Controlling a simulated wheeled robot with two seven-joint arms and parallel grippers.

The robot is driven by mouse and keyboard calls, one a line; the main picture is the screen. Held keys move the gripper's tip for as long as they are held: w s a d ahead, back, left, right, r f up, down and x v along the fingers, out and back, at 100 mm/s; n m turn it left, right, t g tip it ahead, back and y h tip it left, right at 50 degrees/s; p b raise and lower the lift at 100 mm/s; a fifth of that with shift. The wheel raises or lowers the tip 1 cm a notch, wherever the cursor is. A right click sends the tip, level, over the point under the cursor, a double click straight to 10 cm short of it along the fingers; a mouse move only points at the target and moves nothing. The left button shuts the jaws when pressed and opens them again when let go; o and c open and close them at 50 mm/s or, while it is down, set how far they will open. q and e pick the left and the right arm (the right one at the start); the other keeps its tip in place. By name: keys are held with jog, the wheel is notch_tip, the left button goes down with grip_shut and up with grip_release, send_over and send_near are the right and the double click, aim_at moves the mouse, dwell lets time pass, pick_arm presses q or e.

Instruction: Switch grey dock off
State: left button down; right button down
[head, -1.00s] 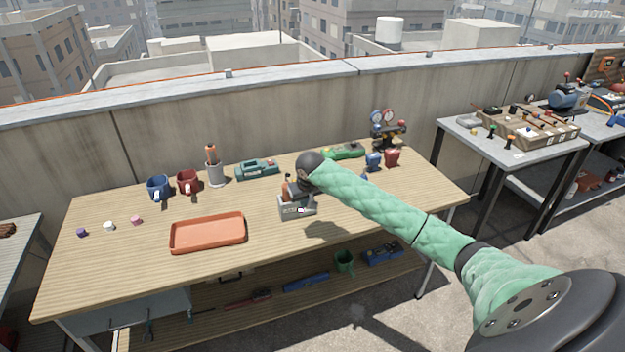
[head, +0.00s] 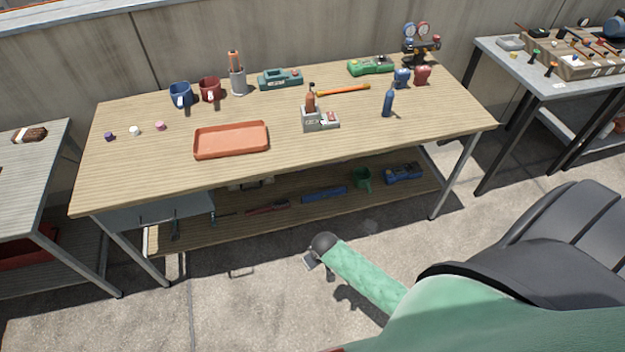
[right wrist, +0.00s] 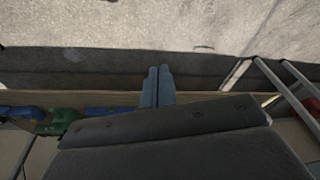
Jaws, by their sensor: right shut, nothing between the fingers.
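The grey dock (head: 312,125) stands on the wooden workbench, right of the orange tray. A red-brown bottle-shaped item (head: 310,100) stands upright in its left part. Small green and red details show on its right part (head: 331,121), too small to tell how a switch is set. My right gripper (head: 310,260) is lowered in front of the bench, over the pavement and well clear of the dock. In the right wrist view its two fingers (right wrist: 157,85) are together with nothing between them. My left gripper is out of view.
The orange tray (head: 231,140) lies left of the dock. A blue bottle (head: 388,104) and an orange-handled tool (head: 343,89) are nearby. Green devices (head: 371,65) and mugs (head: 181,95) stand farther back. The bench's front edge and lower shelf lie between my right gripper and the dock.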

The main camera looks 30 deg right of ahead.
jog(key=s+a+f, duration=0.2)
jog(key=s+f, duration=0.2)
jog(key=s, duration=0.3)
jog(key=s+a+f, duration=0.3)
jog(key=s+f, duration=0.2)
jog(key=s, duration=0.2)
jog(key=s+a+f+n+g, duration=0.1)
jog(key=s+a+f, duration=0.2)
jog(key=s, duration=0.5)
jog(key=shift+f, duration=0.65)
